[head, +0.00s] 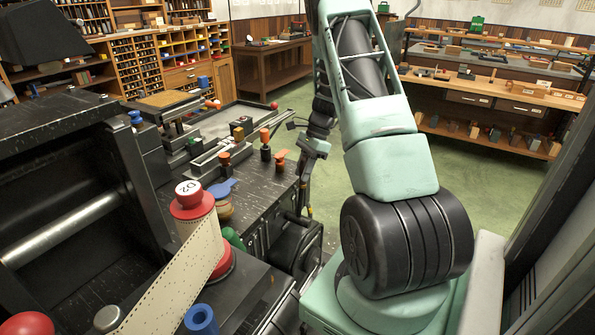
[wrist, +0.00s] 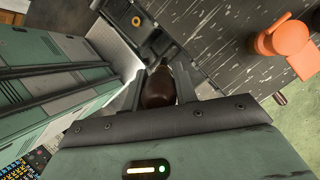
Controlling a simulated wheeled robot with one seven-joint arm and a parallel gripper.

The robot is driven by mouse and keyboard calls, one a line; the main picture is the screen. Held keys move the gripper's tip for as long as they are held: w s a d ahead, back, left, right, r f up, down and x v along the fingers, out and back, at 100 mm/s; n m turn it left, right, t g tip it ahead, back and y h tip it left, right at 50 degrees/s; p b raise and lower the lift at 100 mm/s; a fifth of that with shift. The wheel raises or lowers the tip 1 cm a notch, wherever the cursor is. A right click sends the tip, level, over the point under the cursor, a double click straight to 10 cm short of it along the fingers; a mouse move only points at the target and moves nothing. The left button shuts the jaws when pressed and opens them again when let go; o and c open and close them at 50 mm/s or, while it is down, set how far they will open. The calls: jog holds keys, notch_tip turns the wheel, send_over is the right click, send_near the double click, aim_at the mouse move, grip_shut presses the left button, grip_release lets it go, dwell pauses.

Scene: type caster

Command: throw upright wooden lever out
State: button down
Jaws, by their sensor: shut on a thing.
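The wooden lever (wrist: 159,88) shows in the wrist view as a dark reddish-brown, rounded handle between the two grey fingers of my gripper (wrist: 160,84). The fingers are shut on it from both sides. Its lower part and pivot are hidden by the fingers and the gripper body. In the head view, my arm reaches down beside the right edge of the black machine bench (head: 262,190). The lever cannot be made out clearly there.
An orange knob (wrist: 284,42) stands on the scratched black surface to the right; it also shows in the head view (head: 281,157). A red spool with pale punched tape (head: 180,265) stands in front. Green floor (head: 500,195) lies open to the right.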

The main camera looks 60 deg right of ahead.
jog(key=shift+w+d+f+y, duration=0.15)
jog(key=shift+d+y, duration=0.15)
jog(key=shift+d, duration=0.25)
jog(key=shift+s+d+f+y, duration=0.1)
jog(key=shift+d+y, duration=0.2)
jog(key=shift+d, duration=0.2)
jog(key=c, duration=1.1)
grip_release()
jog(key=shift+d, duration=0.15)
jog(key=b+v, duration=0.2)
jog(key=v, duration=1.5)
jog(key=shift+d, duration=0.2)
jog(key=shift+w, duration=0.15)
